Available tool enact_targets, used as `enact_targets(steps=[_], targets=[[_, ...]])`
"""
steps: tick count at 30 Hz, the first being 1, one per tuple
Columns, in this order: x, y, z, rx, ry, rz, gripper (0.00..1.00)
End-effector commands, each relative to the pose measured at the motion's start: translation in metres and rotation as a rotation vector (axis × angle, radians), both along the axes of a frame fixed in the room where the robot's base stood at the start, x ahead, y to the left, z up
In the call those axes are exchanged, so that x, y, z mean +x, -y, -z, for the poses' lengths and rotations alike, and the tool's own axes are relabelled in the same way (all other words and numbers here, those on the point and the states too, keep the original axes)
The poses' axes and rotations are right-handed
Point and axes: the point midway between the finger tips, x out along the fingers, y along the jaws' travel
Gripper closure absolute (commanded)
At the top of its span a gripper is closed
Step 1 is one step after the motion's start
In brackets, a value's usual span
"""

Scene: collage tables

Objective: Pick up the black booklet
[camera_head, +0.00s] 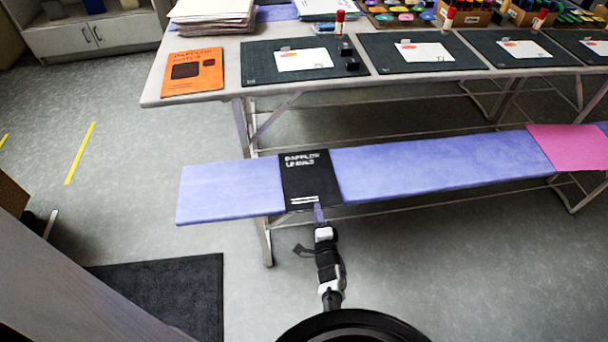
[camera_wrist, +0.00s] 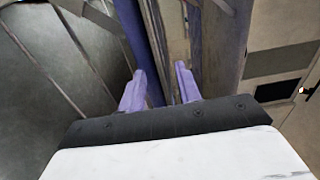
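The black booklet (camera_head: 310,178), with white lettering, lies flat across the blue bench (camera_head: 430,168), its near edge at the bench's front edge. My gripper (camera_head: 319,210) is at that near edge, with a purple finger reaching to the booklet's lower right part. In the wrist view my gripper (camera_wrist: 160,88) shows two purple fingers apart, with a gap between them. A dark strip and the blue bench edge (camera_wrist: 131,35) run between or beyond the fingers. I cannot tell whether the strip is the booklet, or whether either finger touches it.
The higher table (camera_head: 225,90) behind the bench holds an orange booklet (camera_head: 193,72), dark mats (camera_head: 260,66) with white cards, and paper stacks. A pink sheet (camera_head: 570,146) lies on the bench's right. A dark floor mat (camera_head: 175,290) is at lower left. Floor right of my arm is clear.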

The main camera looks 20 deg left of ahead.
Motion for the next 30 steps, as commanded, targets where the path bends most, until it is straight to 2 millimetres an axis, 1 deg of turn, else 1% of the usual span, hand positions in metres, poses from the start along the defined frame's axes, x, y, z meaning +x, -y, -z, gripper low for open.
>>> enact_targets(steps=[11, 18, 19, 30], targets=[[0.0002, 0.0016, 0.0, 0.0, 0.0, -0.001, 0.66], [0.0003, 0.0015, -0.0001, 0.0, 0.0, -0.001, 0.98], [0.0002, 0.0014, 0.0, 0.0, 0.0, -0.001, 1.0], [0.0005, 0.0011, -0.0008, 0.001, 0.002, -0.001, 1.0]])
